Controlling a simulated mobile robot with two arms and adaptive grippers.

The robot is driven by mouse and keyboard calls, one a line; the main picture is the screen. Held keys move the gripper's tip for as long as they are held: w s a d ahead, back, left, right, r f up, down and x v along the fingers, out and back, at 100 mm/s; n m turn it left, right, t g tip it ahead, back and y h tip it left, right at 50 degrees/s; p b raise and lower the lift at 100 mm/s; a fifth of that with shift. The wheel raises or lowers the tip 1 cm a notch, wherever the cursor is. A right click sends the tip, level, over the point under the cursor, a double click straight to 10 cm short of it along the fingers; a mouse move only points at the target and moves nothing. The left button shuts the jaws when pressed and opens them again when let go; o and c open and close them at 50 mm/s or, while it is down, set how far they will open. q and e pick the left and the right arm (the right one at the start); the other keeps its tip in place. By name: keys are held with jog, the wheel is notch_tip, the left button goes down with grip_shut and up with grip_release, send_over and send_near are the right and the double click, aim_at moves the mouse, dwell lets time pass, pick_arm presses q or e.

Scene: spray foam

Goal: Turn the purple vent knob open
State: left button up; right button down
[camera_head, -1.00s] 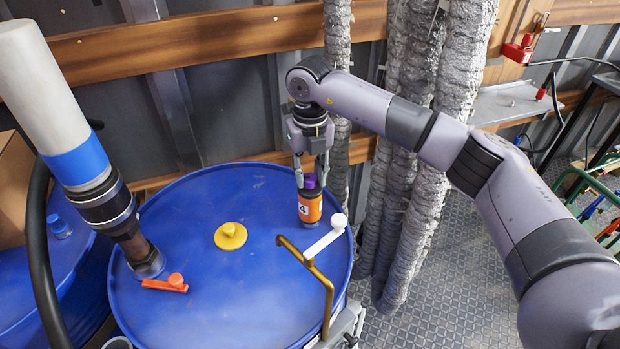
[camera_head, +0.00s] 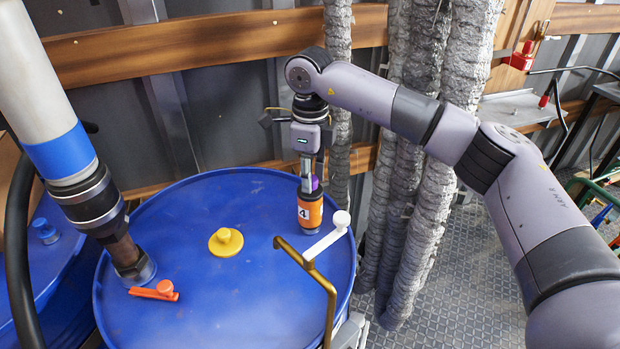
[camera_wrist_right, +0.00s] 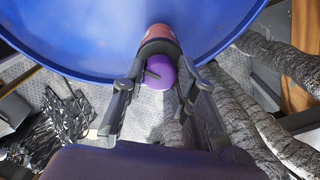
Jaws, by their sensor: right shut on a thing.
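The purple vent knob (camera_wrist_right: 160,72) sits on top of an upright black and orange fitting marked 4 (camera_head: 310,212), near the far right rim of the blue drum (camera_head: 190,225). My right gripper (camera_head: 308,183) comes down on the knob from above. In the head view its fingers cover most of the purple. In the right wrist view the gripper (camera_wrist_right: 156,88) has a finger on each side of the knob and is shut on it. A dark bar or slot shows on the knob's face. My left gripper is not in view.
A yellow cap (camera_head: 226,241), an orange lever (camera_head: 155,291) and a white handle (camera_head: 327,242) with a brass pipe (camera_head: 318,278) are on the drum top. A large grey pipe with a blue band (camera_head: 62,152) enters at left. Foil-wrapped pipes (camera_head: 398,220) stand close right.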

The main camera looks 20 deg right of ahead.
jog(key=shift+n, duration=0.6)
dwell(1.0)
jog(key=c, duration=1.3)
grip_release()
notch_tip(320, 180, up, 12)
jog(key=shift+r, duration=0.1)
